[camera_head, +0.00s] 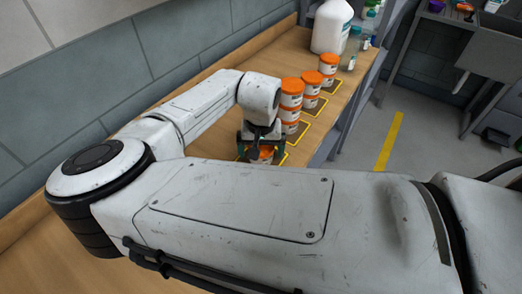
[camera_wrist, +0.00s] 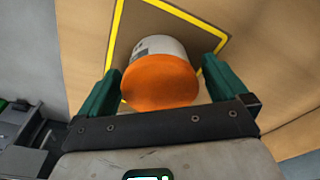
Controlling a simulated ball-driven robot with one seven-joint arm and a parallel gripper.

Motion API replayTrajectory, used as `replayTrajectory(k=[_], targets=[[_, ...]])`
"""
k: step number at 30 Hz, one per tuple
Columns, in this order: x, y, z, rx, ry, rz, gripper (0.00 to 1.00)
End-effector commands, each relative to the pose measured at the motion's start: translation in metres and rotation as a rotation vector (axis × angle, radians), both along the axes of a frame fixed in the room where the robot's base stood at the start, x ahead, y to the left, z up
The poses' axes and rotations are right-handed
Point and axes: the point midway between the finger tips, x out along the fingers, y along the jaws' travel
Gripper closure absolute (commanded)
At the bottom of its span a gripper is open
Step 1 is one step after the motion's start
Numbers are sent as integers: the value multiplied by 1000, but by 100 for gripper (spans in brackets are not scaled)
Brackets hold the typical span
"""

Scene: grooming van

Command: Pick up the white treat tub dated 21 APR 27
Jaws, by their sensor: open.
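A white tub with an orange lid (camera_wrist: 158,82) stands on a brown mat with a yellow border (camera_wrist: 185,28) in the wrist view. Its label is partly visible, but no date can be read. My gripper (camera_wrist: 162,88) is open, with one green finger on each side of the tub and small gaps showing. In the head view the same tub's orange lid (camera_head: 264,153) shows below my gripper (camera_head: 261,145), mostly hidden by my arm. More white tubs with orange lids stand stacked behind it, a nearer stack (camera_head: 291,100) and a farther stack (camera_head: 328,70); their dates are unreadable.
The stacks stand on yellow-bordered mats (camera_head: 314,107) along the wooden bench (camera_head: 213,148). A large white jug (camera_head: 331,27) and small bottles stand at the bench's far end. A grey wall (camera_head: 95,75) runs along the left, and open floor (camera_head: 420,120) lies right.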

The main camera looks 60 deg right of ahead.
Motion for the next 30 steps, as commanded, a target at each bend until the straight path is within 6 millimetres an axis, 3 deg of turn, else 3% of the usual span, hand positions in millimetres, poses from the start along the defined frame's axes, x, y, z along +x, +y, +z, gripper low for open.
replayTrajectory(k=[4, 22, 30], targets=[[0, 0, 0, 0, 0, 0, 0], [0, 0, 0, 0, 0, 0, 57], [0, 0, 2, 0, 0, 0, 57]])
